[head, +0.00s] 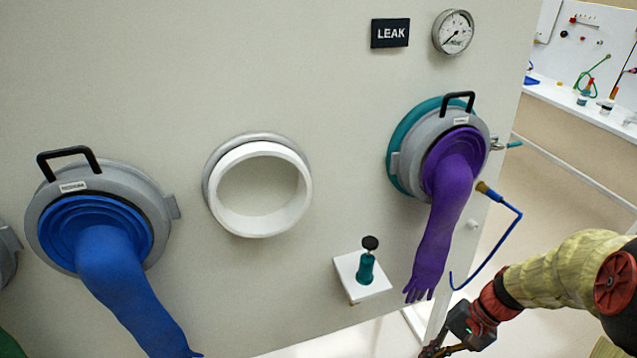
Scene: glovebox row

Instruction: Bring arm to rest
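My arm, with a cream padded sleeve and red joints, reaches in from the right edge of the head view. My gripper (432,350) is at the bottom edge, below the purple glove (447,215). It is partly cut off by the frame, so its fingertips are not clear. I see nothing held in the part that shows. The gripper is apart from the glove in the picture.
A pale panel carries a blue glove (120,275), an open white port ring (227,212) and a gauge (453,32). A small shelf (345,268) holds a teal bottle (366,267). A blue hose (507,206) hangs near my arm. Floor is clear at right.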

